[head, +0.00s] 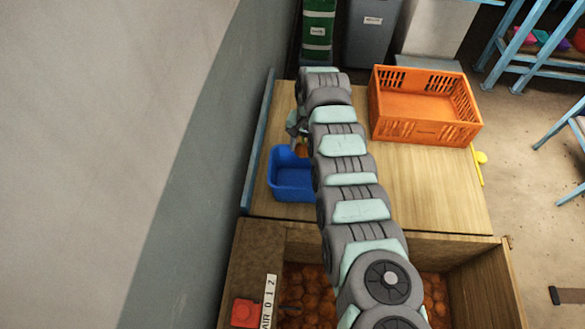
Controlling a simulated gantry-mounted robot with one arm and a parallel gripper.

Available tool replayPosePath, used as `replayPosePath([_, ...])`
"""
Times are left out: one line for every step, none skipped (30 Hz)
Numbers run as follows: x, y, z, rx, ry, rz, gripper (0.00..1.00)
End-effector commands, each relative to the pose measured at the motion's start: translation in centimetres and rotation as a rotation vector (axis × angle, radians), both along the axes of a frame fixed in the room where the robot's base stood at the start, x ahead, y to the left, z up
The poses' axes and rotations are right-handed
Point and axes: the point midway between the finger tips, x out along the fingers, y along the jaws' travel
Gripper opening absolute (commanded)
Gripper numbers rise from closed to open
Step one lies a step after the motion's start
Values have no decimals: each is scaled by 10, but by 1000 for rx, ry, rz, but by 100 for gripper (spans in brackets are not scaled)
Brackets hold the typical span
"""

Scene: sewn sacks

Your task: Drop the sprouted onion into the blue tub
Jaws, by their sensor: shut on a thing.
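The blue tub (292,186) stands on the wooden table, left of my arm. My gripper (299,146) is over the far edge of the tub, partly hidden by my arm. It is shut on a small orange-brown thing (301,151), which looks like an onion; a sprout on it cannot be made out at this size. The thing appears at or just above the tub's far rim. The part of the tub nearest my arm is hidden.
An orange crate (428,130) stands at the table's far right. A wooden bin of onions (300,290) is in front. Bare table (420,195) lies right of my arm. A wall borders the left side.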

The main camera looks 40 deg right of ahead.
Motion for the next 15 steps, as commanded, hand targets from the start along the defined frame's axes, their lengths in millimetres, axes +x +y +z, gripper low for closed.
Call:
replayPosePath([0, 0, -7, 1, 0, 1, 6])
replayPosePath([0, 0, -10, 1, 0, 1, 6])
replayPosePath([0, 0, -14, 0, 0, 1, 6])
replayPosePath([0, 0, -18, 0, 0, 1, 6])
replayPosePath([1, 0, -21, 0, -1, 2, 6])
replayPosePath([1, 0, -25, -1, -2, 2, 6])
replayPosePath([1, 0, -29, -2, -3, 2, 6])
replayPosePath([2, 0, -33, -2, -4, 3, 6])
replayPosePath([2, 0, -38, -2, -4, 3, 6])
replayPosePath([2, 0, -42, -2, -4, 3, 6])
replayPosePath([2, 0, -45, -3, -4, 4, 6])
replayPosePath([2, 0, -49, -2, -3, 4, 6])
replayPosePath([2, 1, -51, -2, -3, 4, 6])
replayPosePath([2, 1, -53, -1, -3, 4, 6])
replayPosePath([2, 1, -54, -1, -3, 4, 6])
